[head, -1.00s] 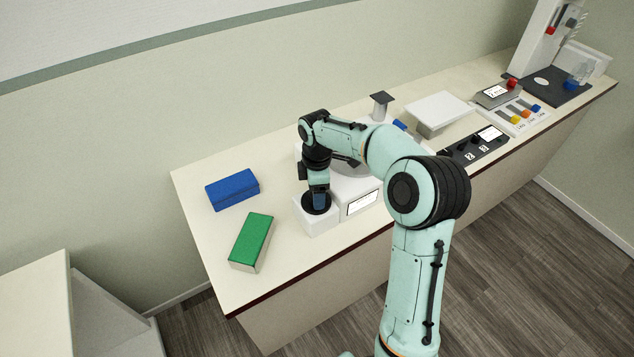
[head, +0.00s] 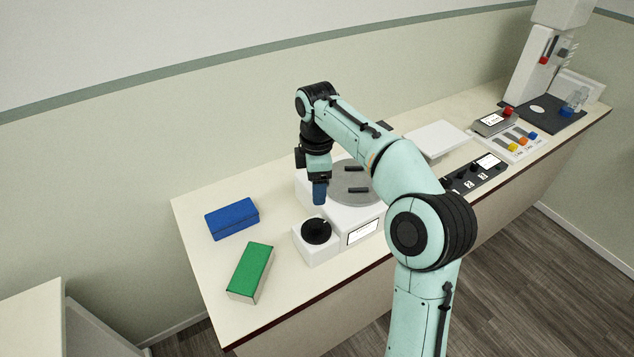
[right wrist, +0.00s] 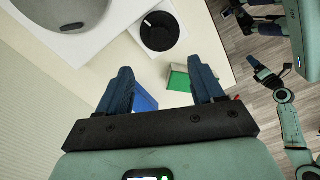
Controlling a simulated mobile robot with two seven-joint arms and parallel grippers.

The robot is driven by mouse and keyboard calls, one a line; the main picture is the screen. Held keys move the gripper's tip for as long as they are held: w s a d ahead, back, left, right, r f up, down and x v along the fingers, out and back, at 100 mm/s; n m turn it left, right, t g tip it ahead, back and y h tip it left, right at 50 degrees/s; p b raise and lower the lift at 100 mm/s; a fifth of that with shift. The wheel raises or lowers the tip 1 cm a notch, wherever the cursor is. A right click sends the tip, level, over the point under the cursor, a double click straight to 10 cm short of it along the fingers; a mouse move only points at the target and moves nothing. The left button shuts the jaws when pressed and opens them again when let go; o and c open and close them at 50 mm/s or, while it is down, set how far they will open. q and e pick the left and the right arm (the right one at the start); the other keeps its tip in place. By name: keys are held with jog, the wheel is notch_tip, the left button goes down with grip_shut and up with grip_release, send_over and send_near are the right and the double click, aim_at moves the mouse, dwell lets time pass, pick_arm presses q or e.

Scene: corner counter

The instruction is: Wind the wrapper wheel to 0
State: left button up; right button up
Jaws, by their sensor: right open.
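The wrapper wheel (head: 316,231) is a black round knob on top of a white block at the front of the wrapper machine (head: 350,213). It also shows in the right wrist view (right wrist: 159,31), with a small mark near its rim. A small white display (head: 363,231) is on the machine's front; its reading is too small to tell. My right gripper (head: 319,198) is above and behind the wheel, apart from it. In the right wrist view its two blue fingers (right wrist: 162,85) are spread with nothing between them. My left gripper is not in the head view.
A blue box (head: 232,219) and a green-topped box (head: 250,272) lie left of the wheel. The machine's grey turntable (head: 355,184) is beside my gripper. A black switch panel (head: 476,174), a white platform (head: 436,138) and a slider panel (head: 517,142) stand to the right.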

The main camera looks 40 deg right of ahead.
aim_at(316, 224)
dwell(0.4)
notch_tip(316, 224, down, 13)
jog(key=m+b, duration=0.2)
jog(key=m, duration=0.5)
jog(key=m+b, duration=0.3)
jog(key=m, duration=0.5)
jog(key=shift+s+a+r+m, duration=0.15)
jog(key=shift+m, duration=0.15)
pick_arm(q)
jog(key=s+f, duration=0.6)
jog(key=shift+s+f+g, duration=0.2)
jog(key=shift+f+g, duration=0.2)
pick_arm(e)
jog(key=shift+f, duration=0.65)
jog(key=c, duration=1.1)
